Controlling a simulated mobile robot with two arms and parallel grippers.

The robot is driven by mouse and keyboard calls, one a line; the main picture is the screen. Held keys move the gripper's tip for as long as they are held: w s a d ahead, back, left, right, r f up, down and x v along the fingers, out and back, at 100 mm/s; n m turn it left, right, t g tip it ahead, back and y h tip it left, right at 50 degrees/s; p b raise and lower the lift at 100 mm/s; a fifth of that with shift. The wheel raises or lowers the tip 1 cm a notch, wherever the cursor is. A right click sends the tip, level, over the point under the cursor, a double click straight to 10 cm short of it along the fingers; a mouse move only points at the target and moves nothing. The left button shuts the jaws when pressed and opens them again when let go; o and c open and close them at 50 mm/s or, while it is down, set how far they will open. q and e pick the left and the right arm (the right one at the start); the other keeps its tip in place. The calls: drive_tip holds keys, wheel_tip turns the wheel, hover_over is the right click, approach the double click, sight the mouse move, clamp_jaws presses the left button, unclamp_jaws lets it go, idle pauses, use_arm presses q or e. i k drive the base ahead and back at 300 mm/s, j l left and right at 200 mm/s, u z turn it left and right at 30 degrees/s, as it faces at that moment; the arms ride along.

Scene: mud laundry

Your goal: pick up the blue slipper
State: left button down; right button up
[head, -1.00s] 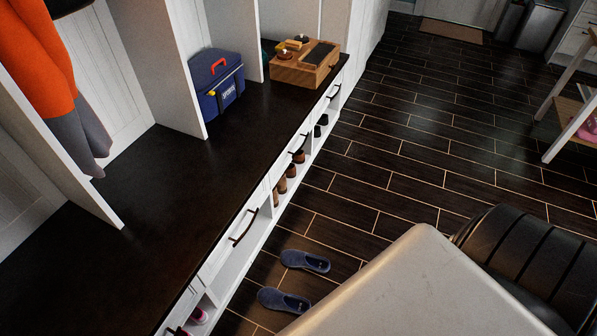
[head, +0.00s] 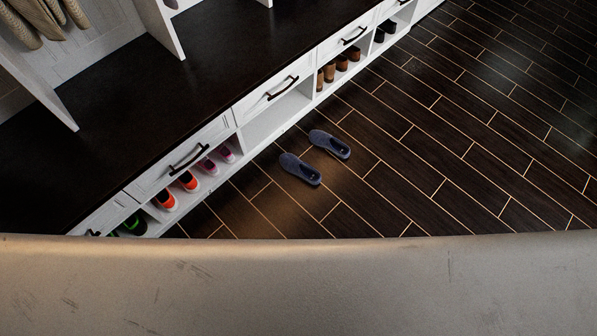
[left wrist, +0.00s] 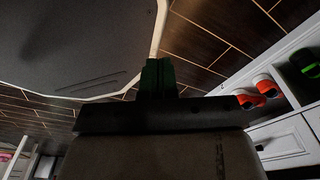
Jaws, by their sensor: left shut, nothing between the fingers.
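Two blue slippers lie side by side on the dark plank floor in front of the white shoe bench. In the head view, the nearer blue slipper (head: 300,169) is a little left of and below the other blue slipper (head: 330,144). Both are apart from the bench and nothing touches them. My left gripper (left wrist: 158,76) shows in the left wrist view with its dark green fingers together, and nothing is visible between them. No slipper is visible in that view. The left gripper is outside the head view, and my right gripper is in neither view.
The bench has drawers and cubbies (head: 275,118) with several shoes, including orange shoes (head: 188,181) and brown shoes (head: 342,62). Orange shoes also show in the left wrist view (left wrist: 266,87), beside a green shoe (left wrist: 306,62). The floor (head: 450,150) right of the slippers is clear.

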sight(291, 163)
drive_tip(key=i+l, duration=1.5)
drive_tip(key=l, duration=0.15)
drive_tip(key=i+l, duration=0.75)
drive_tip(key=i+l+u, duration=0.1)
drive_tip(key=i+l, duration=0.65)
drive_tip(key=l, duration=0.2)
